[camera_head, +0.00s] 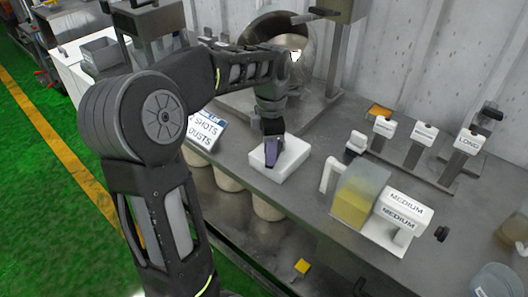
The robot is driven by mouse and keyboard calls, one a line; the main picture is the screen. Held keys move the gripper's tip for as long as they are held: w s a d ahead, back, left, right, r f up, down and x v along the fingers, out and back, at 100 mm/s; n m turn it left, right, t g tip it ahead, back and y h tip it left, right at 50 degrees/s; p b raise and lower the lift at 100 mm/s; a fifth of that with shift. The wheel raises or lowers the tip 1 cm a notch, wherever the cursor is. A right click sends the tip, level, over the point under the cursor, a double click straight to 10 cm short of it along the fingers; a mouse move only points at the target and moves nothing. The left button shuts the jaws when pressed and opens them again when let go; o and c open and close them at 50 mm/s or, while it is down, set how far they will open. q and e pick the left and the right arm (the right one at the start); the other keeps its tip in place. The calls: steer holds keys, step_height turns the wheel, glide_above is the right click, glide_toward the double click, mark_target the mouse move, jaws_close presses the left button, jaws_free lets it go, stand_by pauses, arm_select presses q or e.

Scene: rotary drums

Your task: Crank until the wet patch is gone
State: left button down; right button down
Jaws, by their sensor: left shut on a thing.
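A metal drum (265,28) stands tilted at the back of the bench, its mouth facing outward and partly hidden by my left arm. A pale bright spot shows inside it; I cannot tell whether it is a wet patch. A black handle-like bar (325,12) shows beside the drum's top. My left gripper (272,143) points down in front of the drum, shut on a small purple piece (271,155). The piece is over a white square tray (293,160); whether it touches the tray is unclear. My right gripper is out of view.
A clear bin with yellow contents (353,203) and white blocks marked MEDIUM (405,208) stand to the right. Several labelled posts, one marked LONG (467,141), stand at the back right. A sign (204,130) stands left of the tray. Pale containers (267,207) sit below the bench edge.

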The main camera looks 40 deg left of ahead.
arm_select(q)
steer(key=shift+w+d, duration=0.3)
steer(key=shift+d, duration=0.25)
steer(key=shift+w+d, duration=0.3)
steer(key=shift+d, duration=0.25)
steer(key=c, duration=1.2)
jaws_free()
steer(key=shift+r, duration=0.6)
step_height(320, 180, up, 7)
steer(key=p, duration=0.1)
steer(key=shift+f, duration=0.2)
